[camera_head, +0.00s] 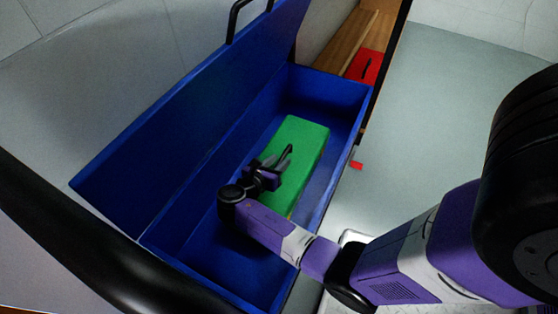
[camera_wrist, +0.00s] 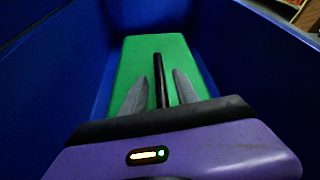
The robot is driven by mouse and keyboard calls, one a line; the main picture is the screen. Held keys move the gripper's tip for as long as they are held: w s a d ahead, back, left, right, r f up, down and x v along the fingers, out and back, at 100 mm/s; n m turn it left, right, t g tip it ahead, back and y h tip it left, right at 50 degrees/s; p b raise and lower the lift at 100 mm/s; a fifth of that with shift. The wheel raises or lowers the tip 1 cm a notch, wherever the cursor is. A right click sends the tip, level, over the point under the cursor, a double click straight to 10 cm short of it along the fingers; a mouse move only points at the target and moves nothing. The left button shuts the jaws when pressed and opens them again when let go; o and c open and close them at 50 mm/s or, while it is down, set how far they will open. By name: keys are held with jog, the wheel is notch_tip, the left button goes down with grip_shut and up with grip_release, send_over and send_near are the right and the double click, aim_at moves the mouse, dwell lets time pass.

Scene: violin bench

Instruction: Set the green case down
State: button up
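The green case (camera_head: 303,140) is a long box with a black handle on top. It lies inside the large open blue box (camera_head: 337,88), lengthwise along it, and looks to be down on its floor. My gripper (camera_head: 284,160) is over the top of the case, at the handle. In the wrist view the green case (camera_wrist: 150,50) lies under my gripper (camera_wrist: 162,80). The black handle (camera_wrist: 158,66) stands between the two grey fingers, with a visible gap on each side. The gripper is open. My arm hides the near end of the case.
The blue box has high walls, and its blue lid (camera_head: 190,105) stands open on the left. A red case (camera_head: 367,66) lies on a wooden shelf (camera_head: 352,38) beyond the box. A small red object (camera_head: 356,165) sits by its right wall.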

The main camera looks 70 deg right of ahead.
jog(key=p+v, duration=0.4)
jog(key=v, duration=0.7)
jog(key=shift+a+r+p, duration=0.1)
jog(key=shift+a+p, duration=0.05)
jog(key=shift+p, duration=0.25)
